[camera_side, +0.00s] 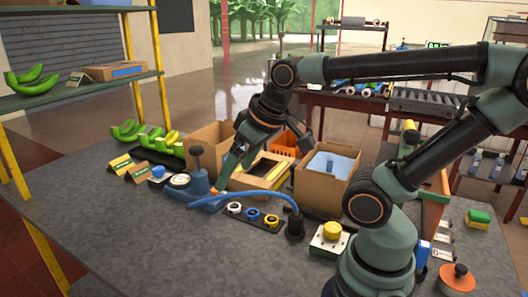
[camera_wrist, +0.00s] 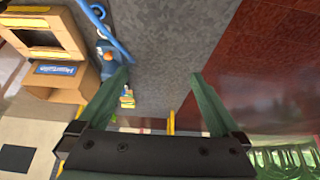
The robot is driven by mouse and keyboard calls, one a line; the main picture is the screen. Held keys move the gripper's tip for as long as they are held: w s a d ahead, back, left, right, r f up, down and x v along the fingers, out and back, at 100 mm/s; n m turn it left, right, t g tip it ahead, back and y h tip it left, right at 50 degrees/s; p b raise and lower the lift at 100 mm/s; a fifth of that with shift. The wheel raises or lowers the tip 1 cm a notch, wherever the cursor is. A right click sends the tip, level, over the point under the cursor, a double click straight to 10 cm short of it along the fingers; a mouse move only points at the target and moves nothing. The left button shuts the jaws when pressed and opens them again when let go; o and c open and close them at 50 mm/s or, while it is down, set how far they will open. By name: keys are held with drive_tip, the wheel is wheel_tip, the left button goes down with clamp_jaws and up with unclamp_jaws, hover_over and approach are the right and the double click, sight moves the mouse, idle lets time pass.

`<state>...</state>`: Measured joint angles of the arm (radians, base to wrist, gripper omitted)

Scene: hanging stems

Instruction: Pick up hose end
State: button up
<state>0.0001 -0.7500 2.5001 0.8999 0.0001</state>
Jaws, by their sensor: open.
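A blue hose (camera_side: 245,195) arches over the grey worktop in the side view. In the wrist view my gripper (camera_wrist: 160,76) is open with nothing between the fingers. The hose (camera_wrist: 116,40) and pump (camera_wrist: 106,58) lie at upper left there, beside the left finger; the hose's far end is unclear.
A cardboard box with blue contents (camera_side: 328,168) and an open carton (camera_side: 262,174) stand behind the hose. A strip with several coloured rings (camera_side: 253,214) lies under it. A yellow button box (camera_side: 331,236) is to the right. The front left worktop is clear.

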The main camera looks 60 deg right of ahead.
idle(0.4)
drive_tip(key=shift+c, duration=1)
drive_tip(key=shift+d, duration=0.1)
drive_tip(key=m+g, duration=0.6)
drive_tip(key=m, duration=0.9)
hover_over(296, 215)
wheel_tip(296, 215, down, 12)
drive_tip(key=shift+r, duration=0.1)
drive_tip(key=shift+s+d+f, duration=0.1)
drive_tip(key=shift+s+f, duration=0.05)
drive_tip(key=shift+f, duration=5.95)
